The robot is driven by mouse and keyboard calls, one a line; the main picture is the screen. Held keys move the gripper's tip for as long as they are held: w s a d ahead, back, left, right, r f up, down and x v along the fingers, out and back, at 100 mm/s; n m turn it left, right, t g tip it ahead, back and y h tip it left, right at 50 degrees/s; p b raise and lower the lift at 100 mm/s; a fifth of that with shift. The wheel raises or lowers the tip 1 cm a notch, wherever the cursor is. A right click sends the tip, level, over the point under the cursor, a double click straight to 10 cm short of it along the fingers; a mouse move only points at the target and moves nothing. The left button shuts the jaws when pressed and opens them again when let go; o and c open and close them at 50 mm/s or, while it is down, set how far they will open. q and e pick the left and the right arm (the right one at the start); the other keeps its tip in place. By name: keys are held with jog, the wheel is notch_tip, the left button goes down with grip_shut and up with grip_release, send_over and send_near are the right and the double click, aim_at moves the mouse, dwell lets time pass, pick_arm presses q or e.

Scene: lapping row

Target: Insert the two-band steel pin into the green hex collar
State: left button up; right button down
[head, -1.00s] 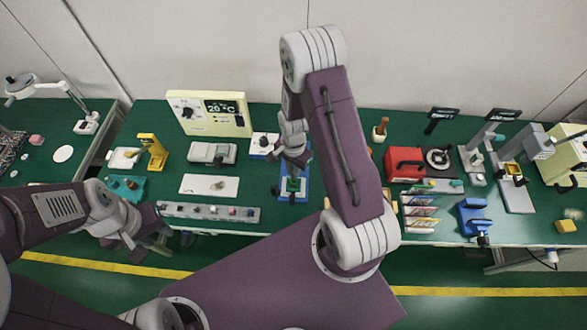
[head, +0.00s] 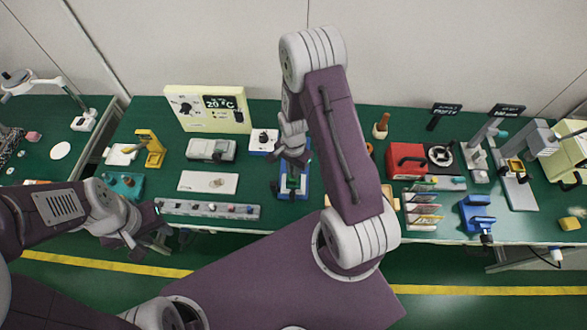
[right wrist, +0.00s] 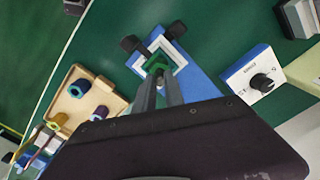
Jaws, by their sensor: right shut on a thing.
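The green hex collar (right wrist: 157,68) sits inside a white square frame on a blue fixture (right wrist: 200,82) in the right wrist view. In the head view the blue fixture (head: 304,171) stands on the bench under my right gripper (head: 294,168). My right gripper is shut, with its fingers (right wrist: 165,92) pointing down at the collar. The two-band steel pin cannot be made out; the fingers and arm hide that spot, and I cannot tell whether a pin tip is in the collar. My left gripper (head: 152,228) hangs at the bench's front edge, away from the fixture; its jaws are unclear.
A wooden tray (right wrist: 108,98) with coloured collars lies beside the fixture. A white dial box (head: 263,141) stands just behind it. A grey strip with knobs (head: 205,209) lies at the front left, and a red box (head: 404,160) stands to the right.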

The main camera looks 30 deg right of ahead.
jog(key=shift+f, duration=0.2)
jog(key=c, duration=1.3)
grip_release()
jog(key=shift+c, duration=0.2)
notch_tip(320, 180, up, 9)
jog(key=shift+r, duration=0.1)
